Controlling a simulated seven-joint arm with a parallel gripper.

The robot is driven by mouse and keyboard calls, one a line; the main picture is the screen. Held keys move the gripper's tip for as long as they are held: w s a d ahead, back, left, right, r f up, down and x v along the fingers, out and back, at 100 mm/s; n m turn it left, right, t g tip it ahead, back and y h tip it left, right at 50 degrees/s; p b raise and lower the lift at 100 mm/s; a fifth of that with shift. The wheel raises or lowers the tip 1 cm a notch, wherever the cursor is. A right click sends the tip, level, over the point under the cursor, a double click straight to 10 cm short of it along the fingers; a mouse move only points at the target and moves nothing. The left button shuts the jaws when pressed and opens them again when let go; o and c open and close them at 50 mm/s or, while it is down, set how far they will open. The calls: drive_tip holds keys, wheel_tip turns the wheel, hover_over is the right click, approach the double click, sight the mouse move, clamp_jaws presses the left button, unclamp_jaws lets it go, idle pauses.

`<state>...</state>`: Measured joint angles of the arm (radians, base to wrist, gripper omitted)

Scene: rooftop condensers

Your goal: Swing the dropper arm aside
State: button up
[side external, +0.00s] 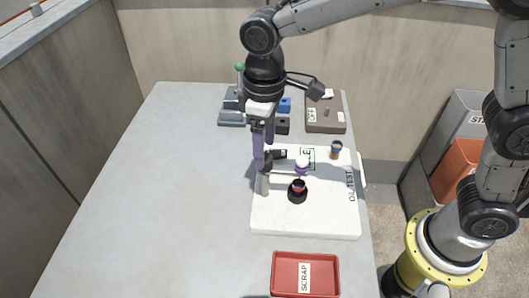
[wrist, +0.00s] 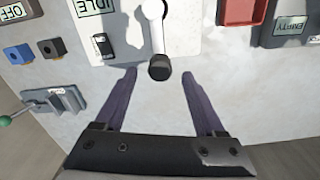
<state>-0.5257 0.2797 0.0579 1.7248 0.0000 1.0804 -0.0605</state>
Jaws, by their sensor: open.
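The white dropper arm (side external: 283,174) runs across the left part of a white test board (side external: 325,222) in the side external view. Its left end meets a pale post, and a white-and-purple dropper bulb (side external: 302,165) sits at its right end, near a dark holder (side external: 297,194) with a red-topped vial. My gripper (side external: 264,157) is open, with purple fingers pointing down by the arm's left end. In the wrist view the dropper arm (wrist: 158,35) ends in a dark round piece (wrist: 159,67), between and slightly beyond the spread fingertips of my gripper (wrist: 159,74). I cannot tell contact.
A small black part (wrist: 102,44) stands near the IDLE label. Behind are an OFF box (side external: 325,128), blue block (side external: 285,105) and green-knobbed lever (side external: 240,67). A second vial (side external: 335,149) stands at the back right. A red SCRAP tray (side external: 305,258) lies in front. Table left is clear.

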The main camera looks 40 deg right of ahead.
drive_tip(key=shift+f, duration=1.45)
clamp_jaws()
drive_tip(key=shift+r, duration=0.1)
